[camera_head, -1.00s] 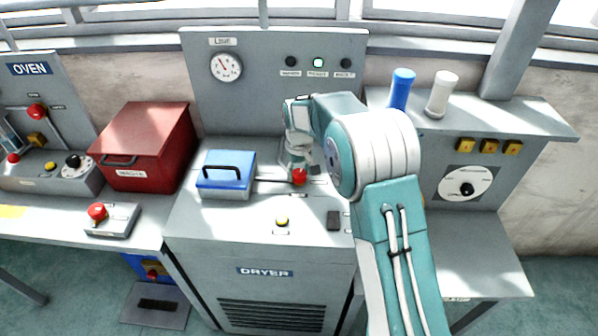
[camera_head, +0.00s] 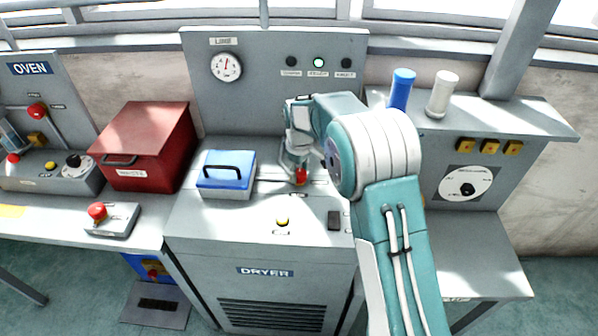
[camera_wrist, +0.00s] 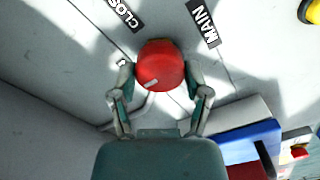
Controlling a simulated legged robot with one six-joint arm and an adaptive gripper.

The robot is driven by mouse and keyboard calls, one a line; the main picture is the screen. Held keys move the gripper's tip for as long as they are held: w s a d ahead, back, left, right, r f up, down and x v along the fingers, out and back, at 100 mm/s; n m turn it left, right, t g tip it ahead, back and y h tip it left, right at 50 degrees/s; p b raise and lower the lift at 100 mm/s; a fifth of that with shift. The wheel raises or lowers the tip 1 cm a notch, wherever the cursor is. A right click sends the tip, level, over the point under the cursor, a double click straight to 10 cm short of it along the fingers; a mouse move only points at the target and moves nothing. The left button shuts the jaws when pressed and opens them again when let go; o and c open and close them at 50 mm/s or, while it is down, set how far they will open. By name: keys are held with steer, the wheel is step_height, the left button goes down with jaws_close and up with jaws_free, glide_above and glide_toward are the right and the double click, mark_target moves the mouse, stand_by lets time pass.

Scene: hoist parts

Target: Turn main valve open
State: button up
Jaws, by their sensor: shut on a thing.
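The main valve is a red round knob (camera_wrist: 160,66) with a short pale mark on its face. In the wrist view it sits between the two fingers of my gripper (camera_wrist: 160,88), which is shut on it from both sides. Labels reading MAIN (camera_wrist: 203,24) and CLOSE, partly cut off (camera_wrist: 124,14), lie on the grey panel beside it. In the head view the red knob (camera_head: 301,176) shows on top of the dryer (camera_head: 262,262), below my gripper (camera_head: 298,168); my arm hides part of the area to its right.
A blue lidded box with a black handle (camera_head: 227,172) stands left of the valve, with a red box (camera_head: 146,150) farther left. A yellow button (camera_head: 282,222) is in front. The gauge panel (camera_head: 270,110) rises behind; blue (camera_head: 401,88) and white (camera_head: 442,94) cylinders stand right.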

mark_target(299, 172)
steer(key=shift+f, duration=0.15)
steer(key=o, duration=1.1)
steer(key=shift+o, duration=0.2)
step_height(299, 172, up, 12)
steer(key=shift+w, duration=0.1)
